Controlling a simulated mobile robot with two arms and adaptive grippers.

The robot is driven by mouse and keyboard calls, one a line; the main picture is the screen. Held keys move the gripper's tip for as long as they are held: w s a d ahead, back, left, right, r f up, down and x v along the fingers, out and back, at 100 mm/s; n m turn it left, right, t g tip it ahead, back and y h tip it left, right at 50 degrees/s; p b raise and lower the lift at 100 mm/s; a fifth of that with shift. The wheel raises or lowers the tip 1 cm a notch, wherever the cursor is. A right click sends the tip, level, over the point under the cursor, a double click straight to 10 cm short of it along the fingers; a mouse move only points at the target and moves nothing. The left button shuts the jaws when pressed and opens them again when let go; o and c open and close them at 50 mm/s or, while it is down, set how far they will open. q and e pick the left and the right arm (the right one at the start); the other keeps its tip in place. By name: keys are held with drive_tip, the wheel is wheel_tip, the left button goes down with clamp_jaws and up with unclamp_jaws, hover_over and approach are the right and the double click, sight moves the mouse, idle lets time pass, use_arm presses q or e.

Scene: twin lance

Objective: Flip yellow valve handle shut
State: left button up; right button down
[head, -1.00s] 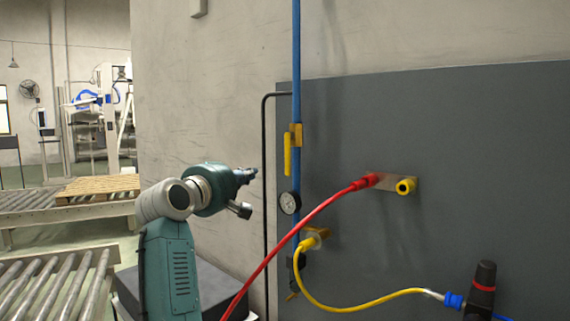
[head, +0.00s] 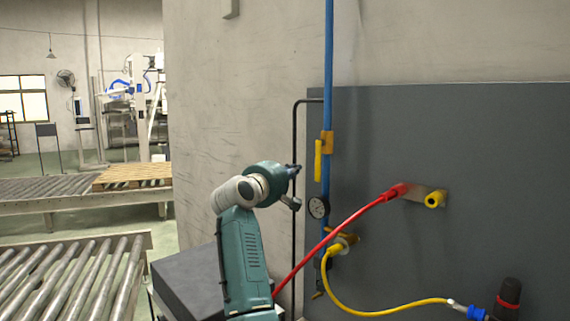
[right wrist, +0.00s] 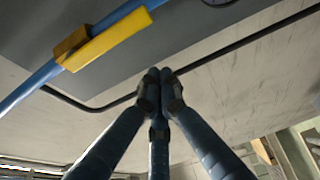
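The yellow valve handle (head: 318,160) hangs along the blue pipe (head: 328,60), roughly parallel to it, below its yellow valve body (head: 327,140). In the right wrist view the handle (right wrist: 108,40) lies along the pipe at upper left, with nothing on it. My right gripper (head: 297,170) is just left of the handle in the head view, apart from it. In the right wrist view its fingers (right wrist: 160,75) meet at the tips, shut and empty, below and right of the handle. My left gripper is out of view.
A gauge (head: 318,207) sits on the pipe below the handle. A red hose (head: 335,235) and a yellow hose (head: 370,311) cross the grey panel (head: 420,130). A thin black pipe (head: 294,130) runs left of the blue pipe. Roller conveyors (head: 70,280) stand at left.

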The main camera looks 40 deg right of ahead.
sight(320, 160)
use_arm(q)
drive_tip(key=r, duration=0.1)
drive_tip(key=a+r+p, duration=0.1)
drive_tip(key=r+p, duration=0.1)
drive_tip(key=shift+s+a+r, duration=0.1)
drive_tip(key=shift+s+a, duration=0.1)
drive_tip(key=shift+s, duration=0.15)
use_arm(e)
drive_tip(key=s, duration=0.2)
drive_tip(key=s+d, duration=0.1)
drive_tip(key=shift+s, duration=0.4)
drive_tip(key=shift+a+f, duration=0.1)
